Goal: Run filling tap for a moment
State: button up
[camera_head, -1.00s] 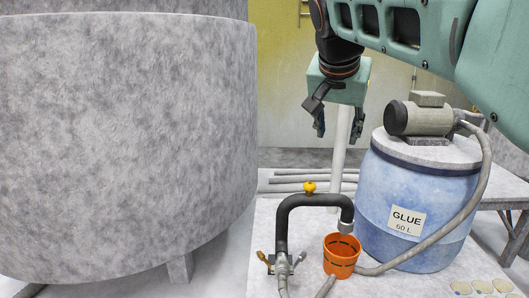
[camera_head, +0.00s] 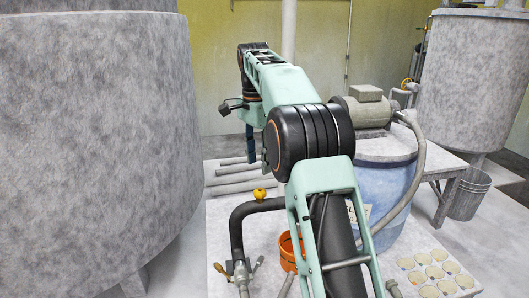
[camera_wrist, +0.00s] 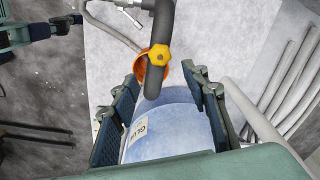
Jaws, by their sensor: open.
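A black bent filling pipe (camera_head: 237,226) stands on the pale bench with a yellow knob (camera_head: 259,194) on its top. In the wrist view the yellow knob (camera_wrist: 159,54) lies between and beyond my fingertips, apart from them. The orange pail (camera_head: 288,252) is partly hidden behind my arm; it also shows under the pipe in the wrist view (camera_wrist: 142,69). My gripper (camera_wrist: 164,80) is open and empty, its two fingers spread either side of the pipe in the picture. In the head view my gripper (camera_head: 251,143) is mostly hidden behind my arm, above and behind the knob.
A blue glue drum (camera_head: 398,181) with a motor pump (camera_head: 363,110) stands right of the pipe. A valve with brass handles (camera_head: 240,270) sits at the pipe's foot. A large grey tank (camera_head: 90,140) fills the left. Pale tubes (camera_head: 228,178) lie behind the bench.

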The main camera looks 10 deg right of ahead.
aim_at(260, 189)
jog(key=shift+w+d+f+m, duration=0.2)
jog(key=shift+f+m, duration=0.1)
jog(key=shift+f, duration=0.15)
notch_tip(260, 189, down, 9)
jog(key=shift+s+r+b, duration=0.1)
jog(key=shift+b, duration=0.5)
jog(key=shift+f, duration=0.2)
jog(key=shift+c, duration=0.3)
jog(key=shift+r, duration=0.15)
jog(key=c, duration=0.6)
